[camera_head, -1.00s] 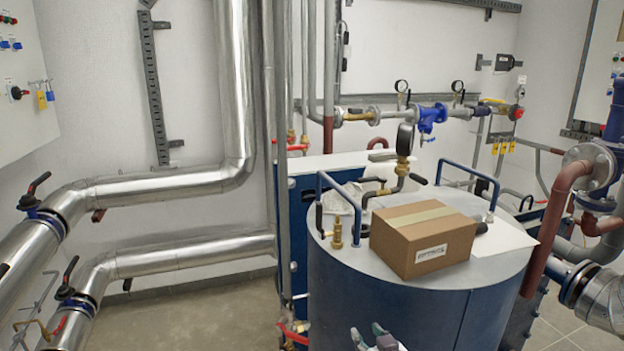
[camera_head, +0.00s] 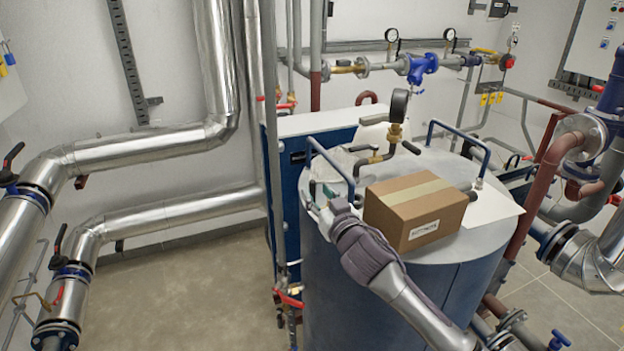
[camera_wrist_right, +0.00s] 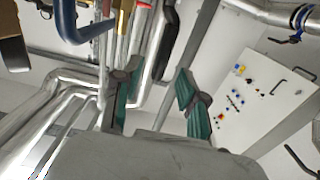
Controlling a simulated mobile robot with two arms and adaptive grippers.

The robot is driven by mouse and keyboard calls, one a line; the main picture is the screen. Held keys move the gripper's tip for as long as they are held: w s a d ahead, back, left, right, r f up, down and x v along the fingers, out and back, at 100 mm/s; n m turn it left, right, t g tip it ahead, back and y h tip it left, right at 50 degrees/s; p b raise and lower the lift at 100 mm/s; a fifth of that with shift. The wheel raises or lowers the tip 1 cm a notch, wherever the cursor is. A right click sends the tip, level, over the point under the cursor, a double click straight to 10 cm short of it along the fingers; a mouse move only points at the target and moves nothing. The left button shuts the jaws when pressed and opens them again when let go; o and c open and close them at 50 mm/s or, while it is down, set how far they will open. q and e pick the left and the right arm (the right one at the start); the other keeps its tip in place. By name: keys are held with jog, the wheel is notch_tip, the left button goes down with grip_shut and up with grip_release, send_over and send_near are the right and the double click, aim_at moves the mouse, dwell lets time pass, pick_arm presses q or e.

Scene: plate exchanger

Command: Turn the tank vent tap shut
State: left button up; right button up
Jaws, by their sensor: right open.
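The blue tank (camera_head: 345,295) with a grey lid stands at the centre of the head view. My right gripper is open at that edge, left of the cardboard box. In the right wrist view its two green-padded fingers (camera_wrist_right: 155,97) stand apart. A dark, lever-like bar (camera_wrist_right: 165,40) shows beyond and between them; I cannot tell for sure that it is the tap's handle. Nothing is seen held. My left gripper is out of view.
The cardboard box (camera_head: 415,212) sits on the lid close to my right forearm. Blue rails (camera_head: 332,160) rise from the lid, with a pressure gauge (camera_head: 398,106) behind. Silver pipes (camera_head: 150,152) run at left. The floor (camera_head: 190,300) left of the tank is clear.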

aim_at(314, 190)
jog(key=shift+p+x, duration=0.4)
jog(key=shift+x, duration=1.5)
jog(key=shift+c, duration=0.2)
grip_shut()
